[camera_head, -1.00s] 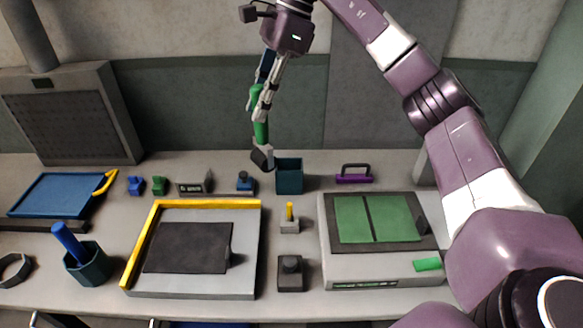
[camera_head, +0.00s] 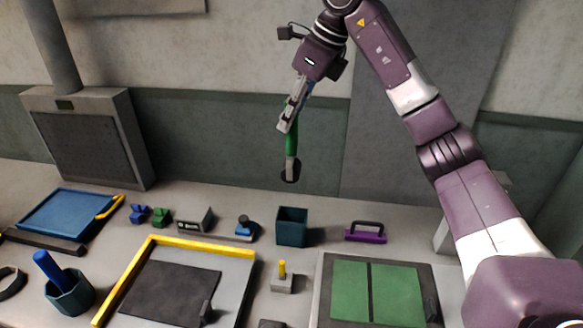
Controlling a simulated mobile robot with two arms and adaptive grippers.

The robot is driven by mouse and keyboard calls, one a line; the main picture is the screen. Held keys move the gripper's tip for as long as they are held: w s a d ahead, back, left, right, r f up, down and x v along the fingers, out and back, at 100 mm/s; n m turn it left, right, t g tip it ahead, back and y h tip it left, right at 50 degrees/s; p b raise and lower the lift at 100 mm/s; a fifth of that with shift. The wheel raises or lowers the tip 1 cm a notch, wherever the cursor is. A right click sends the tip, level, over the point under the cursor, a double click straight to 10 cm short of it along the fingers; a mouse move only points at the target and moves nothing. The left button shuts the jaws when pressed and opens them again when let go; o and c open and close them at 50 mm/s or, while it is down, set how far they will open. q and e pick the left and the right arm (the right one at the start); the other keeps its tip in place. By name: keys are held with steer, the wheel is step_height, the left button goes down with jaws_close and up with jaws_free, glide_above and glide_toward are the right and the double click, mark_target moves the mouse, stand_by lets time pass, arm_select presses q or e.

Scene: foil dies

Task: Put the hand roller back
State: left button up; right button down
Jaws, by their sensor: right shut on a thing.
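The hand roller (camera_head: 291,140) has a green handle and a dark roller end at the bottom. My right gripper (camera_head: 290,112) is shut on its handle and holds it nearly upright in the air, roller end down. In the picture the roller end is above the open teal box (camera_head: 291,227) at the back of the bench, with a gap between them. How far apart they are in depth I cannot tell. My left gripper is not in view.
A purple handled block (camera_head: 366,236) stands right of the teal box, and a blue-knobbed piece (camera_head: 245,228) left of it. In front are a yellow-edged tray (camera_head: 240,262), a small yellow-pegged block (camera_head: 283,283) and a green-topped machine (camera_head: 395,292). The wall is behind.

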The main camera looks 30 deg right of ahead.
mark_target(292, 146)
step_height(292, 146, down, 8)
steer(key=shift+d+r+p, duration=0.15)
steer(key=shift+r+p, duration=0.1)
steer(key=shift+p, duration=0.2)
steer(key=shift+f+p, duration=0.35)
steer(key=shift+f, duration=1.8)
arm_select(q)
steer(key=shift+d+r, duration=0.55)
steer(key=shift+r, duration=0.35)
arm_select(e)
steer(key=shift+f+b, duration=0.4)
steer(key=shift+f, duration=0.2)
steer(key=c, duration=1.7)
jaws_free()
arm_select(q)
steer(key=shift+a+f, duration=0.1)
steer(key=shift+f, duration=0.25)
